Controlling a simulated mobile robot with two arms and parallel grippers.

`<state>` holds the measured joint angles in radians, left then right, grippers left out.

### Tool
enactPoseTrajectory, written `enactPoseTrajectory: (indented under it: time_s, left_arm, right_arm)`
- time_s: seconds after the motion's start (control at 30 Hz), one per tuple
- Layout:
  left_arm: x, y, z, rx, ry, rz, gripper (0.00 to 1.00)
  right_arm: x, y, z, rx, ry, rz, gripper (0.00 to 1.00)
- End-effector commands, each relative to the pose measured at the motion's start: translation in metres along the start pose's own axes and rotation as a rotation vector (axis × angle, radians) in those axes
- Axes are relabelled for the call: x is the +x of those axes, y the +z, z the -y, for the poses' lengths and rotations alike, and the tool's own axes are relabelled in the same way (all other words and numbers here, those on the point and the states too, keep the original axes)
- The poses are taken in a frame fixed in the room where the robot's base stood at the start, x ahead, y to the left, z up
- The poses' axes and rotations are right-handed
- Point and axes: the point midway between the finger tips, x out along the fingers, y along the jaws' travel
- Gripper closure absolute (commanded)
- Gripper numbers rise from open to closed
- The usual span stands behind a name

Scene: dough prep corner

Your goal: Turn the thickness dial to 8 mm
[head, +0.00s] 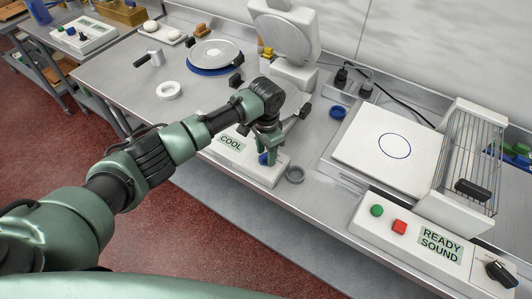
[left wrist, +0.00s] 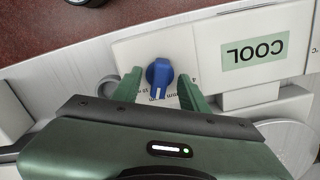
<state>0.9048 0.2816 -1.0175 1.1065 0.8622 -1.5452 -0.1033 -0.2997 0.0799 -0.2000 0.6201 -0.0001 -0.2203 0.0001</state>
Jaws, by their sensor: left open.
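The blue dial (left wrist: 159,73) sits on a white control box (left wrist: 212,42) next to a display reading COOL (left wrist: 255,52). In the left wrist view its white pointer line faces the bottom of the picture, towards my gripper. Part of the printed scale with "mm" shows by the right finger; the rest is hidden or too small to read. My left gripper (left wrist: 158,86) is open, with one green finger on each side of the dial and small gaps visible. In the head view my left gripper (head: 268,153) is over the box and largely hides the dial.
A grey ring (head: 295,174) stands right of the box. Behind is a white press with a raised round plate (head: 283,37).

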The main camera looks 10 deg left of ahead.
Motion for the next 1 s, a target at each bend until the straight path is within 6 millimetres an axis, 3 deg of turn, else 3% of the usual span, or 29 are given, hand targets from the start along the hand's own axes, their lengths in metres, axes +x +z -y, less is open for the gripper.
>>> enactPoseTrajectory:
  time_s: [0.17, 0.43, 1.0]
  left_arm:
    - [-0.024, -0.001, 0.000, 0.000, -0.001, -0.002, 0.56]
    - [-0.045, -0.001, 0.000, -0.001, 0.000, -0.003, 0.56]
    - [-0.050, 0.000, 0.000, 0.000, 0.000, -0.001, 0.56]
  right_arm:
    - [-0.017, -0.002, 0.000, 0.000, 0.000, 0.000, 0.64]
    - [-0.013, -0.001, 0.000, 0.000, 0.000, 0.000, 0.64]
    - [-0.013, -0.001, 0.000, 0.000, 0.000, 0.000, 0.64]
